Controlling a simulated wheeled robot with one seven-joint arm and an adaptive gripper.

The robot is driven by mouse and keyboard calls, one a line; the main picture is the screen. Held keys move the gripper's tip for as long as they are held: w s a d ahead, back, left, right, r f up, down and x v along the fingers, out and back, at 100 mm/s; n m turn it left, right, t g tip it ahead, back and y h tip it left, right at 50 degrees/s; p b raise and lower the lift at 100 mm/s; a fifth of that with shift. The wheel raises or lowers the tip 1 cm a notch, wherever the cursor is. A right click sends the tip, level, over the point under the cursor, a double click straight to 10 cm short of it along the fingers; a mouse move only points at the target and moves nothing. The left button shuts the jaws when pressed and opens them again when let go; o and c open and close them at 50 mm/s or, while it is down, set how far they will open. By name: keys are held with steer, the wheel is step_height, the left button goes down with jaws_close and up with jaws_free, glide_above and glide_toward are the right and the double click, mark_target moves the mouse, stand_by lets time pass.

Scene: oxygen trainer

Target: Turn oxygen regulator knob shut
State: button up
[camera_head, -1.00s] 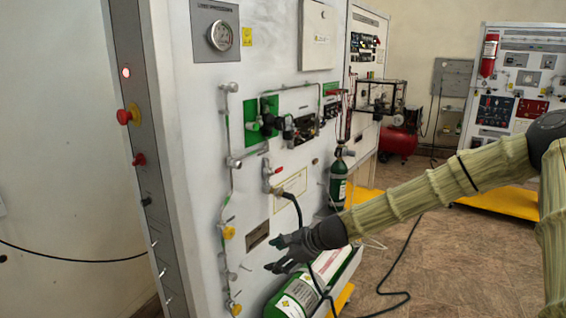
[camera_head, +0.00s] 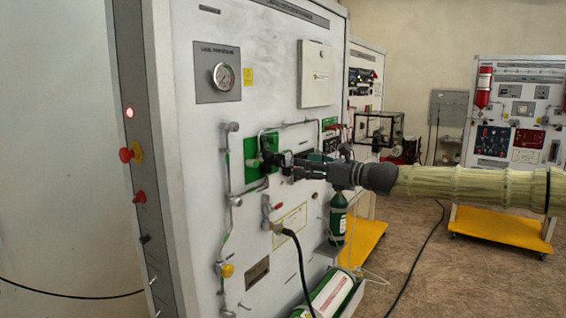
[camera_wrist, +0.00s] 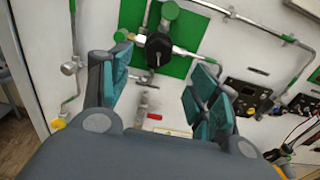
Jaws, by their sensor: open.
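The oxygen regulator shows in the wrist view as a black round knob (camera_wrist: 158,48) on a green plate (camera_wrist: 178,66), with metal fittings and pipes around it. In the head view the green plate (camera_head: 251,160) is on the white panel, and the black knob (camera_head: 268,158) stands out from it. My gripper (camera_wrist: 160,85) is open, with its two teal-padded fingers spread left and right below the knob in the wrist view. In the head view my gripper (camera_head: 290,165) points left at the regulator. Whether a finger touches the knob I cannot tell.
A pressure gauge (camera_head: 223,77) is up and left on the panel. A green cylinder (camera_head: 338,220) stands behind my gripper, and another green cylinder (camera_head: 330,293) lies low. Pipes run close around the plate.

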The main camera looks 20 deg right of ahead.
mark_target(282, 161)
steer(key=shift+x, duration=4.45)
steer(key=c, duration=1)
